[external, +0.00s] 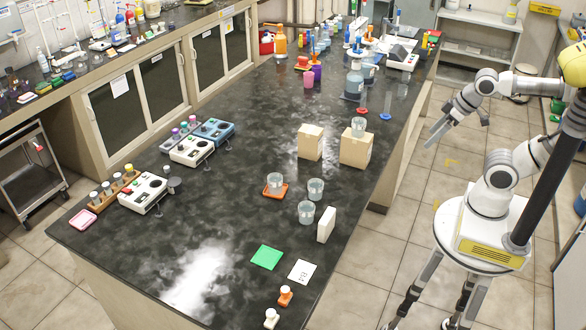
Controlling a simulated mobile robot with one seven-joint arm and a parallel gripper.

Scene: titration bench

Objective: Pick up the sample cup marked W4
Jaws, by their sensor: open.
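Several clear sample cups stand on the dark bench. One cup (274,182) sits on an orange coaster. A second cup (315,189) stands on the bench to its right. A third cup (306,212) stands nearer, left of a white upright block. A fourth cup (358,127) stands on top of a tan box. No marking is readable on any cup, so I cannot tell which is W4. My gripper (437,133) is open and empty at the right, in the air beyond the bench's right edge, apart from all the cups.
Two tan boxes (310,143) stand mid-bench. The white block (326,225) is beside the nearer cups. A green square (267,257) and a white card (302,271) with unclear writing lie in front. Instruments (191,150) line the left side. The bench middle is largely clear.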

